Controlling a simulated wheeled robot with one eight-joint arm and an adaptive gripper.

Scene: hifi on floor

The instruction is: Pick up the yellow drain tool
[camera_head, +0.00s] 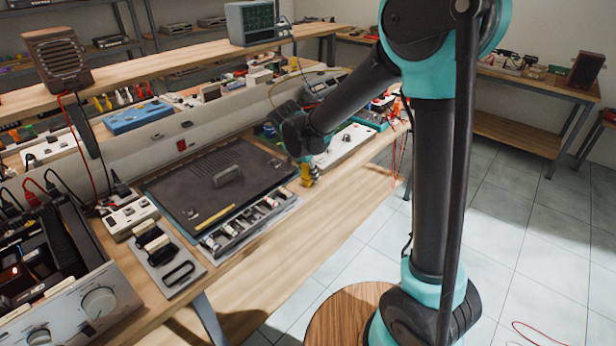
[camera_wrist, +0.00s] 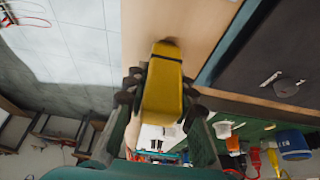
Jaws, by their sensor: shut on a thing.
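The yellow drain tool (camera_wrist: 165,88) is between the two fingers of my gripper (camera_wrist: 160,95) in the wrist view, with a dark band across its upper part. The fingers are shut on it from both sides. In the head view the yellow tool (camera_head: 308,174) shows small below the end of my arm, by the right corner of the dark hifi unit. My gripper (camera_head: 305,160) is partly hidden there by the arm. I cannot tell whether the tool touches the wooden bench.
The dark hifi unit (camera_head: 190,175) lies on the wooden bench (camera_head: 290,225) left of the tool. A white panel (camera_head: 345,145) is to the right. An open chassis with knobs (camera_head: 75,310) stands at the front left.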

